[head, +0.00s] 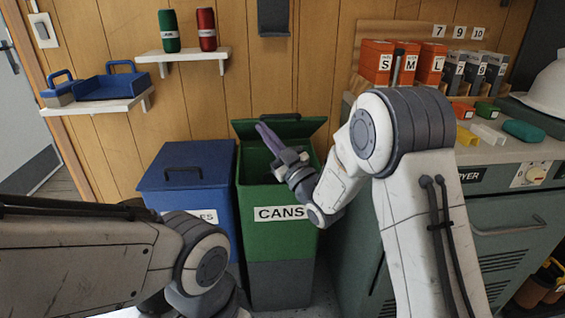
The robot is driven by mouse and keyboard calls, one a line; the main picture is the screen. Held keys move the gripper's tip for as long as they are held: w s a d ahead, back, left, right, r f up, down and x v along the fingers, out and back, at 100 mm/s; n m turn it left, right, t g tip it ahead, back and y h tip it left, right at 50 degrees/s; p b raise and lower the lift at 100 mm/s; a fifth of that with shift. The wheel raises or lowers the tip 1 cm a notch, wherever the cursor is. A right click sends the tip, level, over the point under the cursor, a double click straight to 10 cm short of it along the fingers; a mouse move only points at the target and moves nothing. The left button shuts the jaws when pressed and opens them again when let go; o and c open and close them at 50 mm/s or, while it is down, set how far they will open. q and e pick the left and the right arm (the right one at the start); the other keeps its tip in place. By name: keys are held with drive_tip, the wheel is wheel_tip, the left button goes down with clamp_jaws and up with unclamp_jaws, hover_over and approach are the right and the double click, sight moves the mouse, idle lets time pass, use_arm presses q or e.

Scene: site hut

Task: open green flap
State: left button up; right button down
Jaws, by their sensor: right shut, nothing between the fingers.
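The green bin (278,240), labelled CANS, stands on the floor in the middle. Its green flap (291,128) is raised at the back of the bin, and the bin's mouth is open below it. My right gripper (267,135) is shut and empty, its purple fingers pointing up and left over the mouth in front of the flap. I cannot tell whether the fingers touch the flap. My left arm shows at the lower left, but its gripper is out of view.
A blue bin (187,178) with its lid down stands close on the left. A grey-green cabinet (520,212) stands to the right, with boxes and small blocks on top. Wall shelves (183,55) hold a green and a red canister, and blue trays (105,88).

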use_arm(q)
wheel_tip(320, 180, down, 14)
drive_tip(key=f+b, duration=0.1)
drive_tip(key=b, duration=1.1)
use_arm(e)
drive_tip(key=s+d+f+m+t+h, duration=0.4)
drive_tip(key=s+f+m+t+h, duration=0.3)
drive_tip(key=f+m+h, duration=0.5)
use_arm(q)
wheel_tip(320, 180, up, 10)
drive_tip(key=p, duration=0.9)
drive_tip(key=shift+f, duration=0.25)
use_arm(e)
drive_tip(key=w+r+h, duration=0.1)
drive_tip(key=w+r, duration=0.9)
drive_tip(key=r, duration=0.1)
drive_tip(key=shift+w+d+n, duration=0.15)
drive_tip(key=shift+w+n, duration=0.25)
drive_tip(key=shift+r, duration=0.1)
